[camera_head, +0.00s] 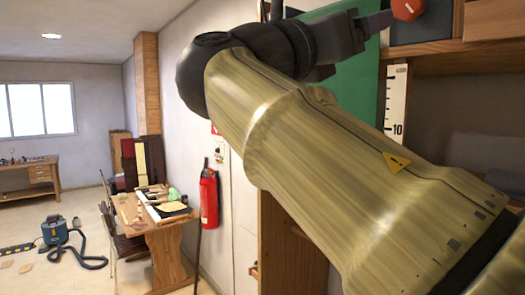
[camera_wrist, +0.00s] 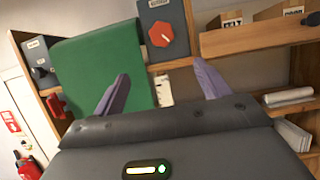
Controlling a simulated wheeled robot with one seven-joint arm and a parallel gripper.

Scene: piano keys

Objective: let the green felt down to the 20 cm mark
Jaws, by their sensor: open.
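The green felt (camera_wrist: 98,68) hangs as a broad sheet on the left in the wrist view. In the head view part of it (camera_head: 352,82) shows behind my arm, its lower edge hidden. A white ruler (camera_head: 397,88) stands beside it with a 10 mark visible; lower marks are hidden by my arm. The ruler (camera_wrist: 164,92) also shows between my fingers. A red knob (camera_wrist: 161,34) sits on a dark grey box (camera_wrist: 158,14) right of the felt. My gripper (camera_wrist: 161,70) is open and empty, its purple fingers apart, below the knob in the wrist view.
A grey panel with a black knob (camera_wrist: 40,71) and a red part (camera_wrist: 56,104) lie left of the felt. Wooden shelves and a drawer front (camera_wrist: 255,38) are right. A fire extinguisher (camera_head: 209,197) and cluttered workbench (camera_head: 165,235) stand left; floor farther left is partly clear.

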